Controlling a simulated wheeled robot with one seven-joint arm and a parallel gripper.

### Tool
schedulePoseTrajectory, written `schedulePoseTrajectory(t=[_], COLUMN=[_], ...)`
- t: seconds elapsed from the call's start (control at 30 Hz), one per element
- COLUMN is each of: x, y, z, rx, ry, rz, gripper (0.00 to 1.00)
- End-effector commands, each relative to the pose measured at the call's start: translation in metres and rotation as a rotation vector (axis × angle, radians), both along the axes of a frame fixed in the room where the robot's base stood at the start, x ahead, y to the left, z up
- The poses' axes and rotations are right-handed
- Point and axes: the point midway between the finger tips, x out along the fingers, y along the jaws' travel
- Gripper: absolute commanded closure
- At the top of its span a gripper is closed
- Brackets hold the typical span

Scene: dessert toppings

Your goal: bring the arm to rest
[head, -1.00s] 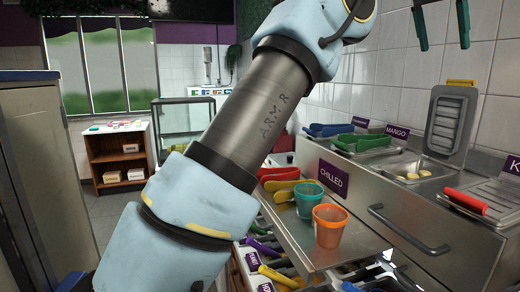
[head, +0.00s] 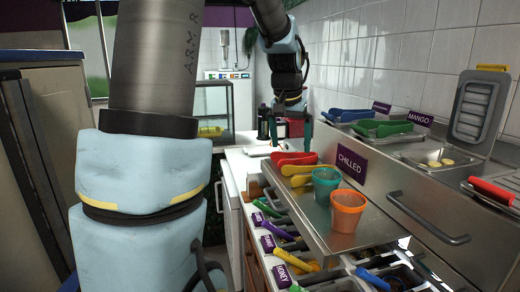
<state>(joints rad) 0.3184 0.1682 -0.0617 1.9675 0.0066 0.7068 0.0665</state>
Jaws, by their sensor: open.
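My arm (head: 150,165) rises large on the left side of the head view and bends over at the top toward the middle. My gripper (head: 291,140) hangs from it, fingers pointing down, above the far part of the counter. Its two dark green fingers are apart, with nothing seen held between them. A teal cup (head: 325,186) and an orange cup (head: 347,212) stand upright on the steel shelf (head: 310,222), nearer to the camera than the gripper.
Red tongs (head: 294,158) and yellow tongs (head: 308,173) lie on the shelf. The chilled counter (head: 415,200) with an open lid (head: 478,108) runs along the right. Below the shelf are bins with coloured handles. A glass case (head: 213,110) stands at the back.

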Motion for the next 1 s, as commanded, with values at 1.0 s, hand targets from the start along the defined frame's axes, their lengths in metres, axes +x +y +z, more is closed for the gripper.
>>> schedulePoseTrajectory(t=[1.0], x=[-0.160], y=[0.149], z=[-0.177], rx=[0.025], ry=[0.158], rz=[0.347], gripper=[0.00])
